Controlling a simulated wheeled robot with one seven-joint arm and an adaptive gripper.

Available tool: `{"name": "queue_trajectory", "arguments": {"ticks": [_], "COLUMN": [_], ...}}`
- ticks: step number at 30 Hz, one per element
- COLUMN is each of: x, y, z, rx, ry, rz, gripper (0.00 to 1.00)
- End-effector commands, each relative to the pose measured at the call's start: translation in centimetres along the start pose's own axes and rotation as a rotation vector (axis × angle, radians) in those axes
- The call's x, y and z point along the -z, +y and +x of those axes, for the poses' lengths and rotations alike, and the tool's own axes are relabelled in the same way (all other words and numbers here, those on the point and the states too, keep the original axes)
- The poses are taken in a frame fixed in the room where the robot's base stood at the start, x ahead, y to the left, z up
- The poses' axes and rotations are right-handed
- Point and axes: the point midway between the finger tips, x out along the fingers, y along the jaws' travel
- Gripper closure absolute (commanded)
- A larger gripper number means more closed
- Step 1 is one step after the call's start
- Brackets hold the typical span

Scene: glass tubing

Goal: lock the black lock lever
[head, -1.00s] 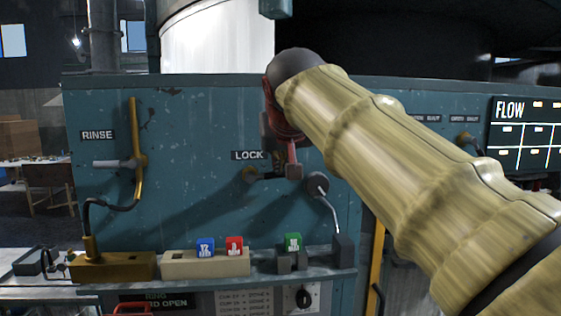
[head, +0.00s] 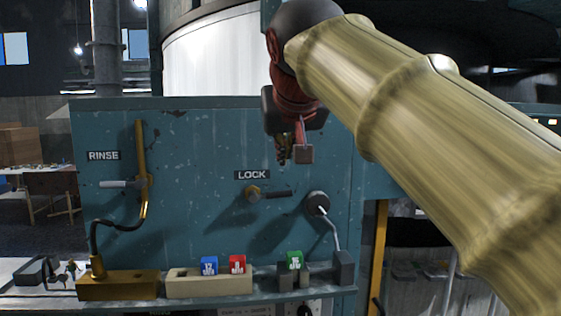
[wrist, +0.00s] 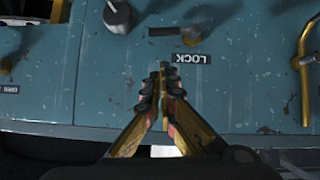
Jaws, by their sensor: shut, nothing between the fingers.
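The black lock lever (head: 278,194) lies about level on the blue-green panel, pointing right from its brass pivot (head: 254,193), below the LOCK label (head: 252,174). In the wrist view, where the panel appears upside down, the lever (wrist: 164,31) and the brass pivot (wrist: 191,36) are in plain sight above my fingertips. My gripper (head: 285,158) is shut and empty, in front of the panel and above and right of the lever in the head view. It (wrist: 162,72) appears apart from the lever in the wrist view.
A round grey knob with a bent rod (head: 318,204) is right of the lever. A brass RINSE handle (head: 142,165) is at left.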

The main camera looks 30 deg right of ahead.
Motion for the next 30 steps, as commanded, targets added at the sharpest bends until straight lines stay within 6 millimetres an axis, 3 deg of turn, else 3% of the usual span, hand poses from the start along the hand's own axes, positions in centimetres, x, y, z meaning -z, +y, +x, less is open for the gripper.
{"name": "queue_trajectory", "arguments": {"ticks": [7,26,30], "x": [0.0,0.5,-2.1], "y": [0.0,-0.3,-2.3], "z": [-2.3,-2.5,0.8], "rx": [0.0,0.011,0.048], "ry": [0.0,0.02,-0.028], "rz": [0.0,-0.029,-0.085], "gripper": [1.0,1.0,1.0]}}
